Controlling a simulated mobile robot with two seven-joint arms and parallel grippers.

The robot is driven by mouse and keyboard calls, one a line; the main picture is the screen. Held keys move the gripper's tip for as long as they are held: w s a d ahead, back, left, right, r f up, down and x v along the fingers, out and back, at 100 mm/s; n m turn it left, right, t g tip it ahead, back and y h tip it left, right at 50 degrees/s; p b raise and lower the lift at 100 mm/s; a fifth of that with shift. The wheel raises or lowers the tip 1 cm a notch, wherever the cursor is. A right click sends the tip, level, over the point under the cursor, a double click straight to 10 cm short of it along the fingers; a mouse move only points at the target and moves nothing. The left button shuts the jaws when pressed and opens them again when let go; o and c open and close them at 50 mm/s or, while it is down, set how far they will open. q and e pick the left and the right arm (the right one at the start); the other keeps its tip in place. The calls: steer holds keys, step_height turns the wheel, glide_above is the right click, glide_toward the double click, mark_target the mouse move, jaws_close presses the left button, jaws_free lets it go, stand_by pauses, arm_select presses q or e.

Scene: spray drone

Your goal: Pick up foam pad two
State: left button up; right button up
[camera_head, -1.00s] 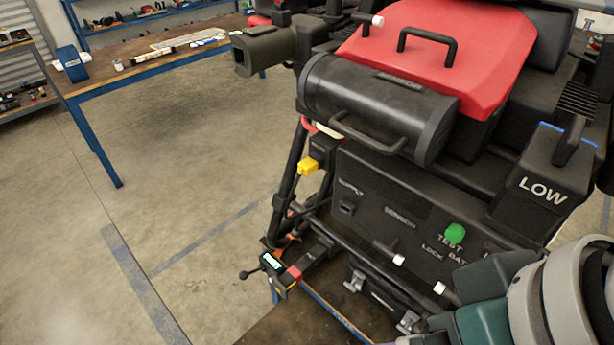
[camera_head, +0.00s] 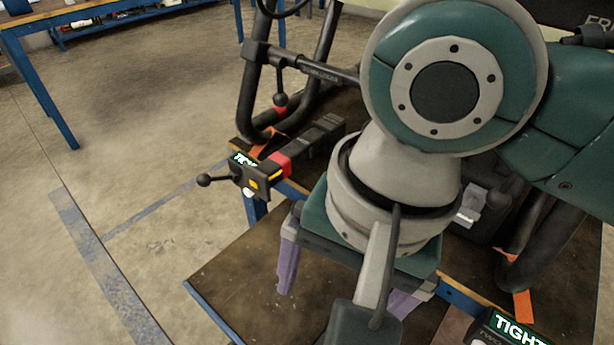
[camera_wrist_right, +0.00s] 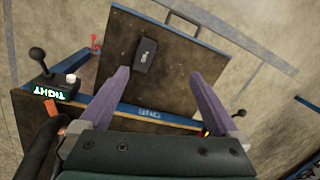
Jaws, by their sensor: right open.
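A small dark block (camera_wrist_right: 145,55) with a pale mark lies on the brown tabletop in the right wrist view. It may be foam pad two, but its mark is too small to read. My right gripper (camera_wrist_right: 158,74) is open, with its two purple fingers apart and nothing between their tips. The block shows beyond the fingertips, nearer the left finger. In the head view my right gripper (camera_head: 338,290) is over the front tabletop, and my arm hides part of that surface; I cannot make out the block there. My left gripper is not in view.
The brown tabletop (camera_head: 232,282) has a blue edge and bare room at left. A clamp marked TIGHT (camera_head: 255,178) with a ball lever holds a dark bar at the drone's frame. Another TIGHT label (camera_head: 520,328) is at lower right. A blue-legged bench (camera_head: 48,90) stands far left.

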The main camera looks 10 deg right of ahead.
steer(key=d+f+m+b, duration=0.1)
steer(key=f+b, duration=0.3)
steer(key=f, duration=0.1)
steer(key=w+d+f+m+h+b, duration=0.1)
steer(key=f+b, duration=0.3)
steer(key=f, duration=0.2)
steer(key=w+d+f+m+b, duration=0.1)
steer(key=f+b, duration=0.3)
steer(key=f, duration=0.2)
steer(key=shift+w+d+f+h, duration=0.15)
steer(key=shift+w+h, duration=0.1)
steer(key=shift+h, duration=0.15)
step_height(320, 180, down, 5)
steer(key=b, duration=0.4)
steer(key=shift+w+f, duration=0.1)
steer(key=shift+w, duration=0.05)
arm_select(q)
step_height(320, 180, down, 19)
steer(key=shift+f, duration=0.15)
arm_select(e)
steer(key=shift+c, duration=0.3)
steer(key=c, duration=1.4)
